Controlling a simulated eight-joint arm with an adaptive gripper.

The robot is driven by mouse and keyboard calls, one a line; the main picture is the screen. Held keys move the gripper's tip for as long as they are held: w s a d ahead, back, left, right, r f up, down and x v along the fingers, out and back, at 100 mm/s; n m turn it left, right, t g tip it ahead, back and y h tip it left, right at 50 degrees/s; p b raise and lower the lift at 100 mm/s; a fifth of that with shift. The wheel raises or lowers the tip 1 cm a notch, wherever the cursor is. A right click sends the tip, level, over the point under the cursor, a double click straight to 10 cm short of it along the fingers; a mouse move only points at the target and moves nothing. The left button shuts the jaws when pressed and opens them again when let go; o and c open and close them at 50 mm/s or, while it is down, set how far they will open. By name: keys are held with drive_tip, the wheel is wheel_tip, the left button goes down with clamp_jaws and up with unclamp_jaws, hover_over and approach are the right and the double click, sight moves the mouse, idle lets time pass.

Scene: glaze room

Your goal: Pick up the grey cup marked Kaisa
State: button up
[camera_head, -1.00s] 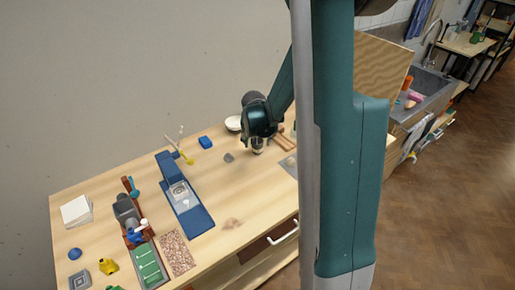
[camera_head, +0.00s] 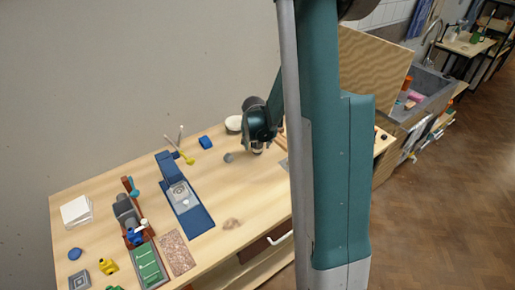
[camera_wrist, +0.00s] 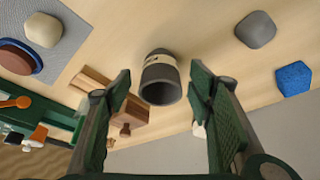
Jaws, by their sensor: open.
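A dark grey cup (camera_wrist: 162,85) with a pale band stands on the wooden table, its open rim facing the wrist camera. The band carries dark marks too small to read, so I cannot confirm the name. My gripper (camera_wrist: 159,78) is open, with one green finger on each side of the cup in the picture. I see no finger touching it. In the head view my gripper (camera_head: 258,138) is over the back right of the table, with the cup (camera_head: 257,151) small and partly hidden below it.
Wooden blocks (camera_wrist: 98,88) lie close left of the cup in the wrist view. A grey stone-like lump (camera_wrist: 256,29) and a blue block (camera_wrist: 293,79) lie to the right. The table's middle is mostly clear.

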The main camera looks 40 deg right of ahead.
drive_tip(key=shift+x, duration=1.5)
drive_tip(key=c, duration=1.1)
drive_tip(key=shift+r, duration=0.1)
drive_tip(key=shift+r, duration=4.95)
